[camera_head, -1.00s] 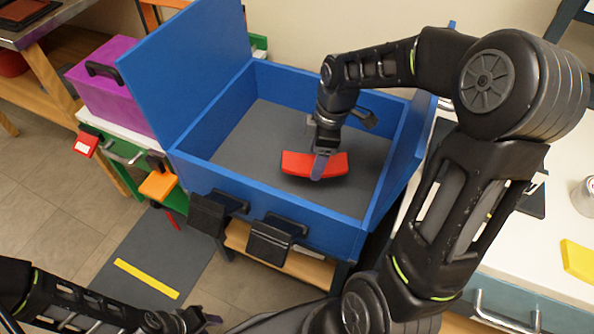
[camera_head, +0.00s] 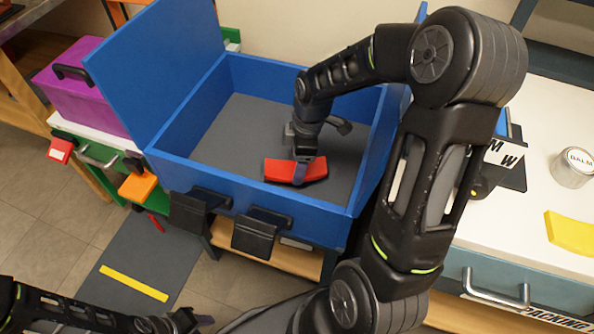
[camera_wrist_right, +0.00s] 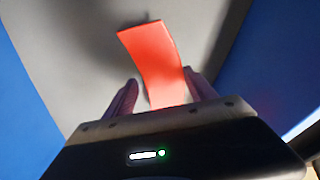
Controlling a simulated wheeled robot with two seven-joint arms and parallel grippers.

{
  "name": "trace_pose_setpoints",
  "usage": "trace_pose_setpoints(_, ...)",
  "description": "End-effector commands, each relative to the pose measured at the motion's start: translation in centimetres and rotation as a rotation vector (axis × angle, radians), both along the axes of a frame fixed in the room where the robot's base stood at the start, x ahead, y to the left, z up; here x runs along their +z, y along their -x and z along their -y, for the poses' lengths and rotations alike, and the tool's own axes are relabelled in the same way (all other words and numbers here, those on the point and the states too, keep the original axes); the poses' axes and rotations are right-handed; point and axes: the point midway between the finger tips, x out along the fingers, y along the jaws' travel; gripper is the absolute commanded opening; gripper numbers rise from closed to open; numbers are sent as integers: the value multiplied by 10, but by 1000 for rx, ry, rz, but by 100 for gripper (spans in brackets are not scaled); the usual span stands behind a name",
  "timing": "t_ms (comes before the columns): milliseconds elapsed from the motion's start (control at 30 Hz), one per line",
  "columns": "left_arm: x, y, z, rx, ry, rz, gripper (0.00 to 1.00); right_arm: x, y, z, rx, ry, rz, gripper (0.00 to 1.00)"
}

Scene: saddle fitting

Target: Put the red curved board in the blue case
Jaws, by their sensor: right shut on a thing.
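The red curved board (camera_head: 313,169) is inside the open blue case (camera_head: 333,221), over the grey floor near its front wall. I cannot tell whether it touches the floor. My right gripper (camera_head: 300,174) reaches down into the case and is shut on the board near its middle. In the right wrist view the board (camera_wrist_right: 152,55) extends forward from between the two fingers of the right gripper (camera_wrist_right: 160,95). My left gripper (camera_head: 200,320) is low at the bottom edge of the head view, outside the case, and its jaws are too unclear to read.
The blue case's lid (camera_head: 155,75) stands raised on the left. A purple box (camera_head: 85,95) sits left of it. On the right, a white counter (camera_head: 530,205) holds a can (camera_head: 573,168) and a yellow piece (camera_head: 570,232). The case's back floor is clear.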

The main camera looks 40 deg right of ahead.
Motion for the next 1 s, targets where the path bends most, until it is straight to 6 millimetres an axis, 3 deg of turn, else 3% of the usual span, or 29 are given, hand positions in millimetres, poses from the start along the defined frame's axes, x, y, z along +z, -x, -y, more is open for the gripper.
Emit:
trace_pose_setpoints(133,-2,0,0,0,0,0,36,-5,0,0,0,-1,-1,19)
trace_pose_setpoints(400,-9,0,0,1,0,0,36,-37,0,0,1,0,-1,19)
trace_pose_setpoints(767,-11,0,0,1,0,0,36,-40,0,0,1,1,1,19)
trace_pose_setpoints(800,-11,0,0,1,0,0,36,-41,0,0,1,0,0,66)
trace_pose_setpoints(1000,-10,0,0,1,0,0,36,-40,0,0,1,0,0,82)
